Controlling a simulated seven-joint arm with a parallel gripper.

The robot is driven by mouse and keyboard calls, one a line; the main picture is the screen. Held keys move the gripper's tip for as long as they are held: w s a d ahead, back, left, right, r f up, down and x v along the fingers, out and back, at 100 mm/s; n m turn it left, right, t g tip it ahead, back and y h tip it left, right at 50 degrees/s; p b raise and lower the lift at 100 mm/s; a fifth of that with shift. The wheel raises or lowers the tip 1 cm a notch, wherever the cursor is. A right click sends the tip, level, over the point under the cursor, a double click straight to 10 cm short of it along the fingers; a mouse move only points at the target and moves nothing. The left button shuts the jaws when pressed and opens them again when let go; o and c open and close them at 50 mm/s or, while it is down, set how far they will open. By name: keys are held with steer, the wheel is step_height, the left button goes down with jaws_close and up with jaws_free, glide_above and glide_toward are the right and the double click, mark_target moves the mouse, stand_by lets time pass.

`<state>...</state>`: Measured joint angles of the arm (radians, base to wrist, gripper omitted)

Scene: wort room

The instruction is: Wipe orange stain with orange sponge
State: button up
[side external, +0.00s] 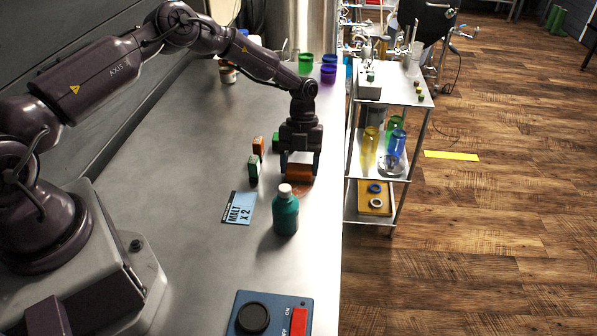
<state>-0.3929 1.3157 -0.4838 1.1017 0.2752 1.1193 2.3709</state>
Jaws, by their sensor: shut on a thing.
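My gripper (300,160) points down over the right part of the steel counter and is shut on the orange sponge (300,172). The sponge shows as a brownish-orange block between the fingers, low at the counter top. The orange stain (303,188) shows as a faint orange patch on the counter just in front of the sponge, near the right edge. The sponge and gripper may hide more of it. I cannot tell whether the sponge touches the surface.
A teal bottle with a white cap (286,210) stands close in front of the sponge. Small orange (258,146) and green (253,168) blocks stand to the left. A blue MALT card (239,207) lies nearby. A switch box (270,315) sits at the front. The left counter is clear.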

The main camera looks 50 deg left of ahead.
steer(key=shift+w+a, duration=0.35)
steer(key=shift+a, duration=0.05)
steer(key=shift+s+d, duration=3.8)
steer(key=shift+s+a, duration=0.25)
steer(key=shift+a, duration=0.15)
steer(key=shift+w+a, duration=0.2)
steer(key=shift+a, duration=0.05)
steer(key=shift+w+a, duration=3.45)
steer(key=shift+a, duration=0.05)
steer(key=shift+s+d+r, duration=0.1)
steer(key=shift+s+d, duration=3.65)
step_height(320, 180, up, 8)
